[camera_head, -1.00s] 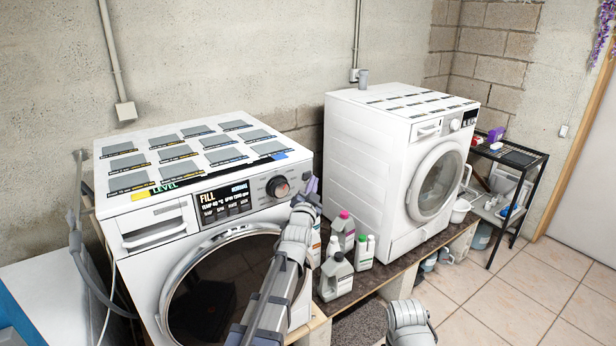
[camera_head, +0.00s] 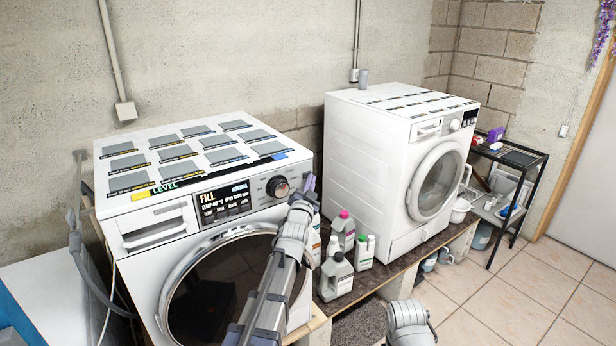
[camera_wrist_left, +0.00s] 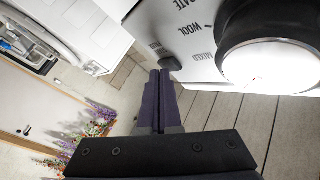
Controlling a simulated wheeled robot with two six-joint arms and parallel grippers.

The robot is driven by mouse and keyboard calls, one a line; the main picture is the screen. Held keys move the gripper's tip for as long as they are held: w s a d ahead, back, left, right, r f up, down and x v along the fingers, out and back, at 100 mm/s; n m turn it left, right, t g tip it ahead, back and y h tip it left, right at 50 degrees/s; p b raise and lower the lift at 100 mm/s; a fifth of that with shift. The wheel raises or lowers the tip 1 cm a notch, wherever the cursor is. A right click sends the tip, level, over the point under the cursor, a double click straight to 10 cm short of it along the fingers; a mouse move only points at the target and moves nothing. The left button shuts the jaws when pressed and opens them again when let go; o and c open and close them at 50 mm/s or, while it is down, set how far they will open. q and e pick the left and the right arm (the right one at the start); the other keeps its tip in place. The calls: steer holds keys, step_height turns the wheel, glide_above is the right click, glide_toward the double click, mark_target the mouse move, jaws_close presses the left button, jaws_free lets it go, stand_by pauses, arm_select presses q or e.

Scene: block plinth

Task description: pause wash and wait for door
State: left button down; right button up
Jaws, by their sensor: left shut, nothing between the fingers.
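The left washing machine (camera_head: 235,220) has a shut round door with dark glass (camera_head: 215,285). Its display (camera_head: 222,202) reads FILL with small text and a row of small buttons below. A round dial (camera_head: 278,186) sits right of the display and also shows large in the left wrist view (camera_wrist_left: 268,45), beside the word WOOL. My left gripper (camera_head: 311,184) is shut and empty near the panel's right end, right of the dial. In the left wrist view its purple fingertips (camera_wrist_left: 160,76) are just below a small dark button (camera_wrist_left: 171,64); contact is unclear. My right gripper is out of view.
A second white machine (camera_head: 365,155) stands to the right. Several detergent bottles (camera_head: 336,275) stand on the plinth (camera_head: 400,265) between them. A black shelf rack (camera_head: 515,160) with items stands at the right. The tiled floor (camera_head: 540,290) at front right is clear.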

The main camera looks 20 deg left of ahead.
arm_select(q)
steer(key=shift+w+a, duration=0.15)
steer(key=shift+a, duration=0.05)
stand_by(0.5)
steer(key=shift+s+d, duration=0.5)
steer(key=shift+d, duration=0.15)
steer(key=s+d, duration=0.1)
steer(key=d, duration=0.1)
steer(key=s+d, duration=0.2)
stand_by(0.4)
stand_by(0.6)
